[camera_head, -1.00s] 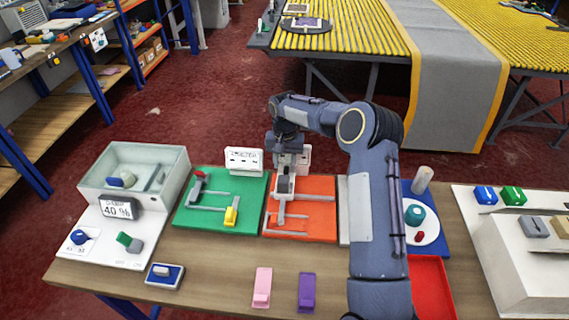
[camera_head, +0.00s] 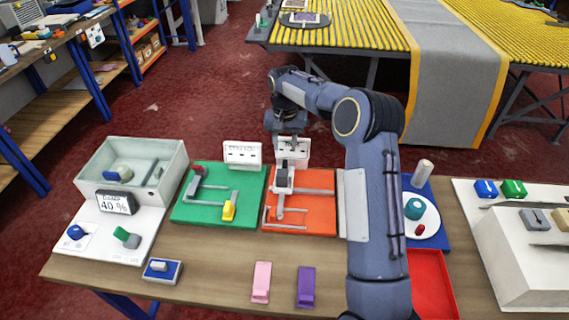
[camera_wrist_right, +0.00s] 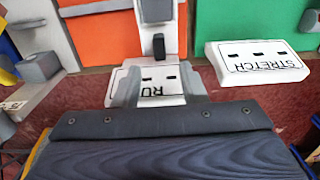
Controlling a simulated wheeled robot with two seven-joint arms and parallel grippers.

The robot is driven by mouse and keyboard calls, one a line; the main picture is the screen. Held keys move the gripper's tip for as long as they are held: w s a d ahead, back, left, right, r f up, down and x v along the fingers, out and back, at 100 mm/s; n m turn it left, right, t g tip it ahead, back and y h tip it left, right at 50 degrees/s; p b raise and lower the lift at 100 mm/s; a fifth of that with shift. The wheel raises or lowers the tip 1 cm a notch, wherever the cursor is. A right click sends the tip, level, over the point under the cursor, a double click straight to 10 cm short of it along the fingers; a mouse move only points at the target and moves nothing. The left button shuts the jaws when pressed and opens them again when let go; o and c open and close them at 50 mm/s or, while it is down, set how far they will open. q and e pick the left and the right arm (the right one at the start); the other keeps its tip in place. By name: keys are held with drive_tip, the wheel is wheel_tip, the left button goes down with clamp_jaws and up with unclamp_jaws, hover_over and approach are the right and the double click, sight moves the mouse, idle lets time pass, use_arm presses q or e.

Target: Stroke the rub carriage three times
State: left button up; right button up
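The orange board (camera_head: 318,222) carries grey rails and the rub carriage (camera_head: 283,180), a pale block with a dark top, near its back edge. The carriage also shows in the right wrist view (camera_wrist_right: 156,12), with a small dark upright piece (camera_wrist_right: 160,48) beside it. My right gripper (camera_head: 287,157) is at the board's back edge, close to the carriage. In the right wrist view its two grey fingers (camera_wrist_right: 158,92) stand apart with nothing held between them. My left gripper is not in view.
A green board (camera_head: 205,212) with a red and a yellow block lies to the left, its "STRETCH" sign (camera_wrist_right: 258,60) behind. Pink (camera_head: 261,282) and purple (camera_head: 306,286) blocks lie at the front. A red tray (camera_head: 430,285) is right of my arm.

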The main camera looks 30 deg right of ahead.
sight(285, 163)
drive_tip(key=shift+f, duration=0.4)
wheel_tip(285, 163, down, 6)
drive_tip(key=shift+f+p, duration=0.25)
drive_tip(key=shift+p, duration=0.7)
clamp_jaws()
